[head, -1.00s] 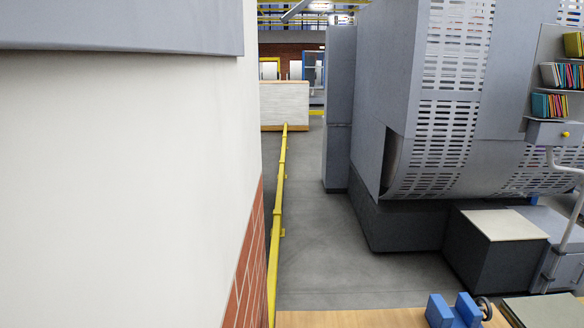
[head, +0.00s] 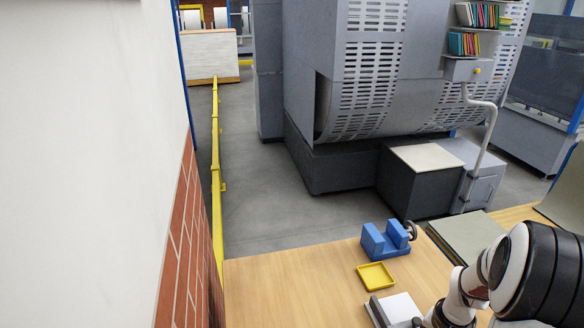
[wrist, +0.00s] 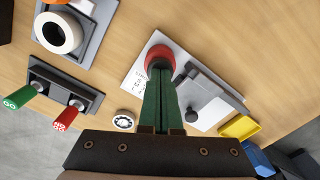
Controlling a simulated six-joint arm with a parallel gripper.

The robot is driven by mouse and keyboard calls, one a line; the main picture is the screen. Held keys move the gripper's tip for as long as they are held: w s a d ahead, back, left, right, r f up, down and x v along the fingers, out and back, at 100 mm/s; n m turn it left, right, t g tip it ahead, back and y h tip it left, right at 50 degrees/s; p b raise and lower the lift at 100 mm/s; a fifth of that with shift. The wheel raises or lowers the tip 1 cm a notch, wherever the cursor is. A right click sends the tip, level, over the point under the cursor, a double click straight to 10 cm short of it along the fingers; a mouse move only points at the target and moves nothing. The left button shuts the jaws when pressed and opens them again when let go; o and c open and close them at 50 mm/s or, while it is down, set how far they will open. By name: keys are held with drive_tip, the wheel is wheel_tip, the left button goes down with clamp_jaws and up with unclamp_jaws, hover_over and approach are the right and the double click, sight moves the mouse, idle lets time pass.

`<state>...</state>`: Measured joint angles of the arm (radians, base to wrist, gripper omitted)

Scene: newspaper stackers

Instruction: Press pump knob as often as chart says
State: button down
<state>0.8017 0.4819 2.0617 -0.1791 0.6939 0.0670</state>
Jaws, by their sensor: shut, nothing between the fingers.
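In the wrist view my gripper (wrist: 160,82) is shut, its two green fingers side by side. A round red knob (wrist: 160,55) with a dark centre shows right at the fingertips; I cannot tell whether they touch it. Under it lies a white sheet or plate (wrist: 138,82) with small dark marks, too small to read. Beside it is a grey bar-like fixture (wrist: 222,88) with a dark round knob (wrist: 194,88). I cannot tell which knob is the pump's. In the head view the white plate (head: 398,308) is partly cut off; my gripper is out of that view.
A yellow tray (head: 376,276) and a blue vise (head: 388,240) stand near the table's far edge. The wrist view shows a grey holder (wrist: 62,88) with green GO and red NO GO handles, and a white ring (wrist: 58,33) on a grey tray. Bare wood lies between them.

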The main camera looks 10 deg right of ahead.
wheel_tip(320, 180, up, 6)
drive_tip(key=shift+r, duration=0.25)
idle(0.6)
